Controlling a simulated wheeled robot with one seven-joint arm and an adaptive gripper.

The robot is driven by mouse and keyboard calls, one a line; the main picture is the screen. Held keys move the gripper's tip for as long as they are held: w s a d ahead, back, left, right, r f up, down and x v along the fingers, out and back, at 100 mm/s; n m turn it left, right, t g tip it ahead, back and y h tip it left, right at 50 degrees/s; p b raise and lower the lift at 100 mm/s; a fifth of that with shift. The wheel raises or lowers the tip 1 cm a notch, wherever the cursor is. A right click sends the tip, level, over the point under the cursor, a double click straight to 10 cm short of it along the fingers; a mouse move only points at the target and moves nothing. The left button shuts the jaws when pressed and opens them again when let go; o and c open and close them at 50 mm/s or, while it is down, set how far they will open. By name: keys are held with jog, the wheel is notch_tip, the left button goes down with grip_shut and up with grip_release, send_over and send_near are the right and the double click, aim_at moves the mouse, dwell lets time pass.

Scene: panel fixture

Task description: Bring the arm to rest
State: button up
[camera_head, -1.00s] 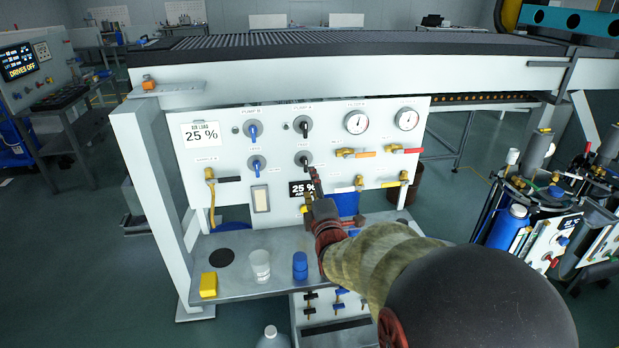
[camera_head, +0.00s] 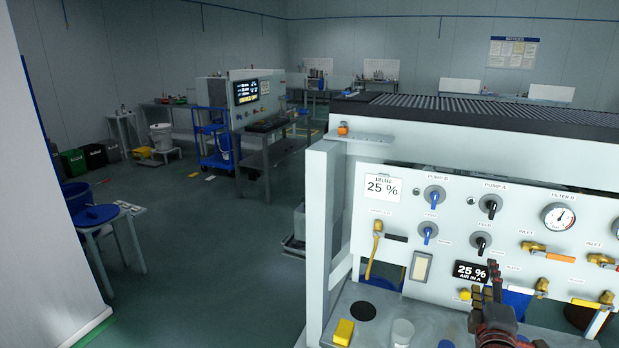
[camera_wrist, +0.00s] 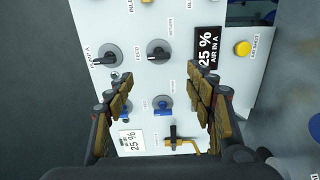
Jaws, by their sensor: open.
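My gripper (camera_head: 486,292) is at the lower right of the head view, in front of the white panel (camera_head: 400,212). Its fingertips show just below and right of the black display (camera_head: 471,270) reading 25 %. In the wrist view my gripper (camera_wrist: 161,90) has its two fingers wide apart with nothing between them. The panel (camera_wrist: 138,80) faces it there, turned sideways, with its knobs seen between and beyond the fingers. The fingers appear apart from the panel. Most of my arm is out of the head view.
The panel carries black knobs (camera_head: 490,206), blue knobs (camera_head: 433,199), a gauge (camera_head: 558,216) and a brass valve (camera_head: 376,245). A yellow block (camera_head: 343,332) and a clear cup (camera_head: 402,332) stand on the shelf below. Open floor (camera_head: 215,250) lies left of the fixture.

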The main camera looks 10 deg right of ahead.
jog(key=s+a+f+m+g+y, duration=0.1)
jog(key=s+f+m+g+y, duration=0.15)
jog(key=f, duration=0.35)
jog(key=s+a+f+m+g+y, duration=0.1)
jog(key=f+m+g, duration=0.25)
jog(key=f, duration=0.25)
jog(key=s+a+f+m+g+y+p, duration=0.1)
jog(key=s+a+f+m+g+y, duration=0.1)
jog(key=s+a+m, duration=0.4)
jog(key=s+a+r+y+p, duration=0.1)
jog(key=s+a+r, duration=0.2)
jog(key=a+r, duration=0.2)
jog(key=s+a+r+g+y+p, duration=0.1)
jog(key=s+a+r, duration=0.3)
jog(key=a, duration=0.6)
jog(key=s+a+r+y+p, duration=0.2)
jog(key=s+a+r, duration=0.1)
jog(key=a+r, duration=0.4)
jog(key=shift+s+a+n+g+p, duration=0.15)
jog(key=shift+n+g+p, duration=0.15)
jog(key=shift+c, duration=0.4)
